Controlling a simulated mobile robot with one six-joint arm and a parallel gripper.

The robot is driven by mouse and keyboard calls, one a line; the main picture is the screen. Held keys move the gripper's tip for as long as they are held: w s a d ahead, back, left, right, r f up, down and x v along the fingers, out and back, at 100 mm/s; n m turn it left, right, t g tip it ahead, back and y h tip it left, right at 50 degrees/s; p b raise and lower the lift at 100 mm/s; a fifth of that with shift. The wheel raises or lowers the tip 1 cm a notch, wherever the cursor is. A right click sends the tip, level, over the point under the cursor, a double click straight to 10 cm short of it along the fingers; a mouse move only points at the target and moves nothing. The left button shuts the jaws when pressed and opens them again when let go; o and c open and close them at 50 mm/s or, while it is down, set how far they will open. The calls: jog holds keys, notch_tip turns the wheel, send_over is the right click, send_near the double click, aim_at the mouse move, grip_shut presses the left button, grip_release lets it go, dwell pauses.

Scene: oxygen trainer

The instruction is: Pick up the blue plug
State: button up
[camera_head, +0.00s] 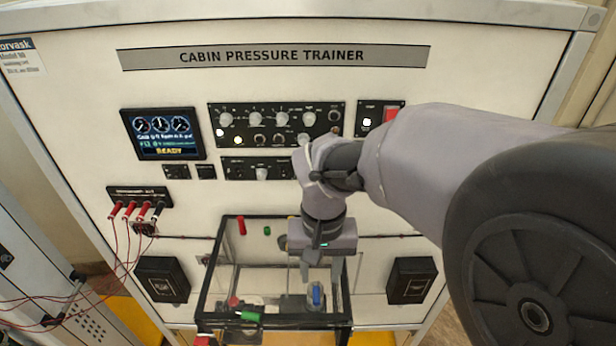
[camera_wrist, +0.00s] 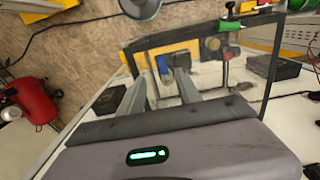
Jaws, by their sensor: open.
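The blue plug (camera_head: 317,295) stands roughly upright on a light fixture inside the black-framed clear box (camera_head: 215,285). My gripper (camera_head: 320,268) is above it, with the fingers pointing down toward it. In the wrist view, the two grey fingers of my gripper (camera_wrist: 164,62) are spread apart, with nothing clamped between them. A blue bit of the plug (camera_wrist: 162,64) shows between the fingertips, seemingly beyond them. I cannot tell the exact gap between fingertips and plug.
The box's black frame (camera_wrist: 270,65) surrounds the plug area. A green piece (camera_head: 250,316) and a red piece (camera_head: 233,301) are at the left front of the box. Black boxes (camera_head: 162,279) (camera_head: 411,280) flank it. The trainer panel (camera_head: 275,57) rises behind.

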aim_at(316, 297)
jog(key=shift+a+f, duration=0.25)
jog(key=shift+f, duration=0.85)
jog(key=f, duration=0.4)
jog(key=shift+s+f+p, duration=0.2)
jog(key=shift+s+p, duration=0.1)
jog(key=shift+s, duration=0.05)
jog(key=shift+w+a+f, duration=0.1)
jog(key=shift+a+f, duration=0.05)
jog(key=shift+f, duration=0.15)
jog(key=c, duration=0.4)
grip_shut()
